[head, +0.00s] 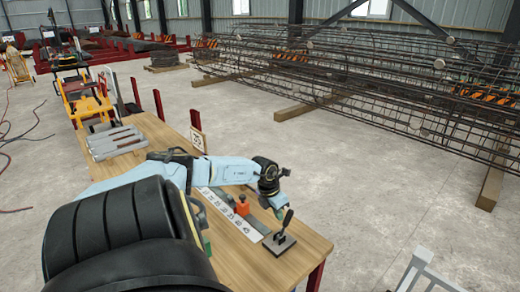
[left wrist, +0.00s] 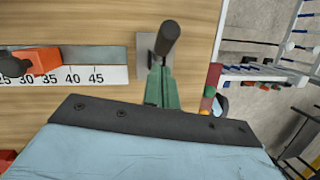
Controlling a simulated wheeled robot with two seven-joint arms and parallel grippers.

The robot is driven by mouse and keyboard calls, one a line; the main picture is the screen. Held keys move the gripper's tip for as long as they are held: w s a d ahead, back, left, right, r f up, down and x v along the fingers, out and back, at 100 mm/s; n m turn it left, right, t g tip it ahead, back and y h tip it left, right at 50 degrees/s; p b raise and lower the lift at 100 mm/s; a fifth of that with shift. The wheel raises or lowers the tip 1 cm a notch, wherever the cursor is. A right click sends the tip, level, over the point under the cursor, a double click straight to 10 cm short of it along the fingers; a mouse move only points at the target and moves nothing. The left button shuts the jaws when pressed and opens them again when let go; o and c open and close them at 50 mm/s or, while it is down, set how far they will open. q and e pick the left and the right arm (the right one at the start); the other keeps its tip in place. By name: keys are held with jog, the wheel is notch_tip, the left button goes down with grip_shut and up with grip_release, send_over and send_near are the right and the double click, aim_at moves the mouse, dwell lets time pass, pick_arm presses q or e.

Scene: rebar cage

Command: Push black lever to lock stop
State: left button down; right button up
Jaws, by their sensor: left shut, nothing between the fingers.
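The black lever (head: 288,217) stands up, leaning slightly, from a small grey base plate (head: 286,247) near the right end of the wooden table. In the left wrist view the black lever (left wrist: 168,38) shows large, over its plate (left wrist: 144,58). My left gripper (head: 281,212) is shut and empty, just beside the lever. Its green fingers (left wrist: 160,85) point at the lever's lower part in the left wrist view. I cannot tell whether they touch it. My right gripper is not in view.
A ruler strip (head: 232,212) with an orange-red block (head: 242,206) lies left of the lever on the table (head: 150,128). Grey metal bars (head: 115,142) lie at the table's far end. A white rack (left wrist: 265,73) stands beyond the table edge. A large rebar cage (head: 400,85) lies behind.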

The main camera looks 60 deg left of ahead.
pick_arm(q)
jog(key=s+p+v, duration=0.2)
jog(key=v, duration=0.9)
jog(key=shift+p, duration=0.4)
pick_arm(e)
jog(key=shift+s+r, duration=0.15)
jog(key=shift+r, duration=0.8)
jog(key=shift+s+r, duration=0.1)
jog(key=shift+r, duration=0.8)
